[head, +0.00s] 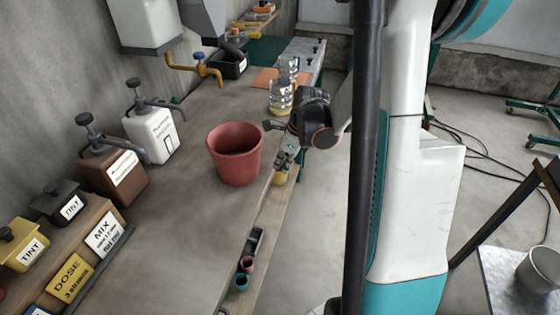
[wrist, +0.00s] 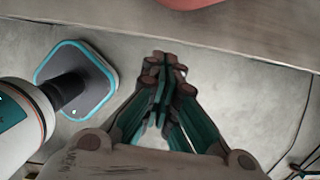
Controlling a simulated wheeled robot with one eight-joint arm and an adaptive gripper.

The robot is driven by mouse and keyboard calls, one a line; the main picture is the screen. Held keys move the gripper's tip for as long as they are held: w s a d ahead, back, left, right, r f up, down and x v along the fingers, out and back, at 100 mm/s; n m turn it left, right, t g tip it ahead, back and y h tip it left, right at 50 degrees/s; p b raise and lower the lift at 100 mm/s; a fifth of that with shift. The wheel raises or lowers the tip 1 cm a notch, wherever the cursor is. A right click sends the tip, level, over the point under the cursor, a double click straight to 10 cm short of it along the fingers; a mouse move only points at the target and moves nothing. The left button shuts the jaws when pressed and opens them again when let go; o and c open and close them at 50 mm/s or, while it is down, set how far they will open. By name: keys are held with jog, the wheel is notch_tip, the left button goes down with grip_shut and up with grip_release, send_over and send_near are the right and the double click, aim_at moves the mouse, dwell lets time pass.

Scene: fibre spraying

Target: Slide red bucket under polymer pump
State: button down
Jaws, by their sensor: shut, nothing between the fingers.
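The red bucket (head: 234,158) stands upright on the workbench near its right edge, empty as far as I can see inside. A slice of the bucket also shows at the top of the wrist view (wrist: 190,3). Two pump bottles stand left of it by the wall: a white one (head: 152,136) and a brown one (head: 115,172). Their labels are too small to read surely, so I cannot tell which is the polymer pump. My gripper (head: 282,160) is just right of the bucket, at the bench edge. In the wrist view its fingers (wrist: 165,65) are shut and empty.
The workbench (head: 185,225) is bare between bucket and pumps. Glass beakers (head: 281,96) stand behind the bucket. Tint containers (head: 58,203) and signs line the left. A lower shelf (head: 272,222) holds small cups. A yellow tap (head: 200,69) juts from the wall.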

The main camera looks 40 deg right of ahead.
aim_at(263, 179)
jog(key=w+a+f, duration=0.1)
jog(key=f, duration=0.1)
jog(key=w+a+f+b, duration=0.1)
jog(key=f, duration=0.1)
jog(key=w+f+b, duration=0.1)
jog(key=shift+w+a+f, duration=0.4)
jog(key=shift+w+a, duration=0.25)
jog(key=shift+w, duration=0.2)
jog(key=w+a, duration=0.3)
jog(key=w, duration=0.1)
jog(key=w+a, duration=0.3)
jog(key=w, duration=0.1)
jog(key=w+a+b, duration=0.1)
jog(key=w+a, duration=0.2)
jog(key=w, duration=0.1)
jog(key=shift+w, duration=0.35)
